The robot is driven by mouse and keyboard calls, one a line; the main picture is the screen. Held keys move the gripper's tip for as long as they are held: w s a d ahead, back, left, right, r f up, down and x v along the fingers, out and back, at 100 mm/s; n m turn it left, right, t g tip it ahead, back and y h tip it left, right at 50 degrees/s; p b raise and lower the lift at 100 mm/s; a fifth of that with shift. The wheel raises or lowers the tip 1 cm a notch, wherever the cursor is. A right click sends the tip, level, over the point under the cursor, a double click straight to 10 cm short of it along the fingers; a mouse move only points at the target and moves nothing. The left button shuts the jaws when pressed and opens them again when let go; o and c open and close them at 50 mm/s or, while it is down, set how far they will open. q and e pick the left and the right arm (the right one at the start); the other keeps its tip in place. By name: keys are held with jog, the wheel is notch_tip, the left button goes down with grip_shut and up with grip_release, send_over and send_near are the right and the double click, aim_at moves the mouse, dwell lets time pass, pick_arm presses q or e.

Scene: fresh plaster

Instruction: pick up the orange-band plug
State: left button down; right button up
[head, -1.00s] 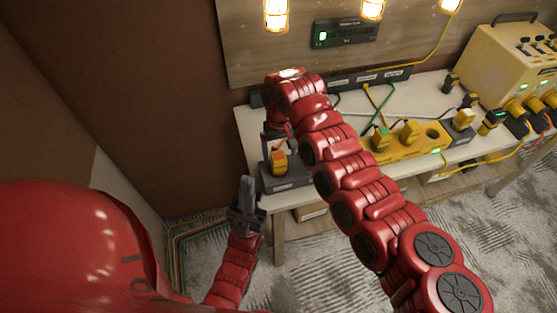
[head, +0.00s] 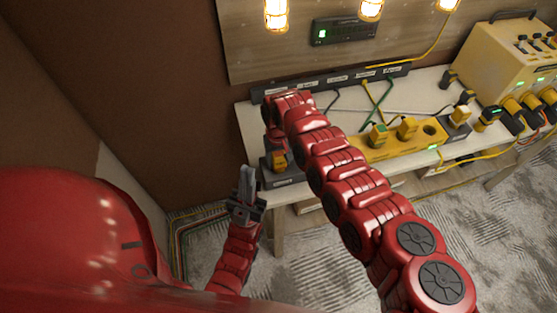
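The orange-band plug (head: 279,161) stands in a dark socket block (head: 290,178) at the left front corner of the table; it looks yellow-orange and is partly covered from above. My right gripper (head: 277,148) points down at the plug's top, with the arm reaching in from the lower right. Its fingers are small and mostly hidden by the wrist, so I cannot tell whether they grip the plug. My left gripper (head: 247,180) is off the table's left front edge, pointing up, its fingers together and empty.
A yellow power strip (head: 390,146) with plugs lies right of my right arm. A dark socket rail (head: 335,83) runs along the back. A yellow machine (head: 500,60) with cables stands at the right. Green and yellow cables cross the tabletop (head: 420,92).

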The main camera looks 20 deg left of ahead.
grip_shut()
jog(key=shift+r, duration=0.15)
notch_tip(320, 180, up, 9)
jog(key=b, duration=0.4)
jog(key=shift+w, duration=0.1)
jog(key=shift+r, duration=0.35)
